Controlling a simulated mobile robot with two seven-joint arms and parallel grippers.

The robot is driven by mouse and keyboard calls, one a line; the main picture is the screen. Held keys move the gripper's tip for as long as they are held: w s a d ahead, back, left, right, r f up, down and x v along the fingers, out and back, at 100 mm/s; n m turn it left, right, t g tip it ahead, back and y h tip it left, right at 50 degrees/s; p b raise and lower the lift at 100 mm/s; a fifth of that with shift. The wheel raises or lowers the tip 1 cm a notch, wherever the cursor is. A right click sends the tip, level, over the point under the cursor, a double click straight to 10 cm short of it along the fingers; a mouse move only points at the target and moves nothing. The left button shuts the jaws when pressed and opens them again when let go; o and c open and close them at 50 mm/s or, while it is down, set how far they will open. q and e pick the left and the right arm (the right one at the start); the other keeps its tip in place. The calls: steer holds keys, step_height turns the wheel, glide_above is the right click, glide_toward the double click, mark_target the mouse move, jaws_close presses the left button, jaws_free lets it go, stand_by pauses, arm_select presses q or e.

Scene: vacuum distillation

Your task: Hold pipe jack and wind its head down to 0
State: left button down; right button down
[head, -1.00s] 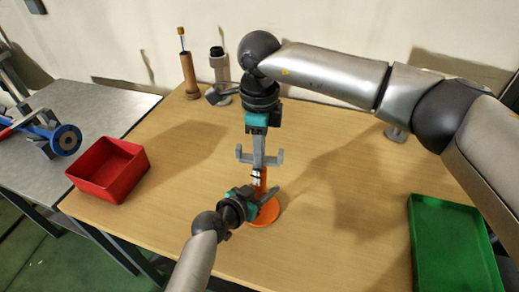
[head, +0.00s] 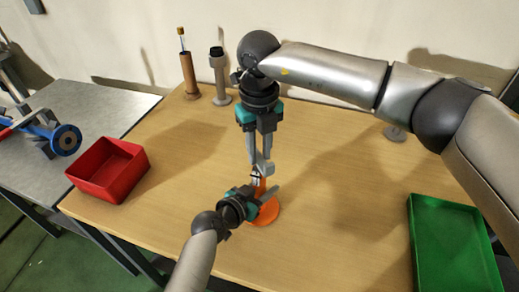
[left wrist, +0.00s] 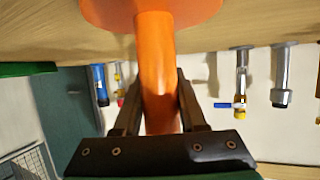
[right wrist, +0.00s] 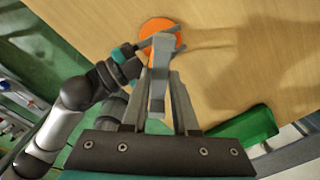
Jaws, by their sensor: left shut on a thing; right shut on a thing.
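The pipe jack has a round orange base (head: 266,213) standing on the wooden table and an orange post, seen upside down in the left wrist view (left wrist: 157,65). Its grey head (right wrist: 160,65) sits on top, seen nearly edge-on in the head view. My left gripper (head: 262,193) comes in from the side, low down, and is shut on the orange post. My right gripper (head: 259,160) points down from above, its fingers shut on the grey head. The fingers hide part of the head, and I cannot read any scale.
A red bin (head: 85,185) stands at the table's left edge and a green tray (head: 455,250) at the right. At the back stand a brown cylinder (head: 189,78) and a grey post (head: 219,75). A blue flanged part (head: 65,139) is on the grey side table.

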mark_target(259, 159)
steer(key=m, duration=0.5)
steer(key=shift+r+m, duration=0.3)
steer(key=m, duration=0.5)
steer(key=shift+w, duration=0.1)
steer(key=m, duration=1.1)
steer(key=c, duration=0.7)
jaws_free()
steer(key=shift+f, duration=0.25)
step_height(259, 159, up, 12)
steer(key=shift+r, duration=0.1)
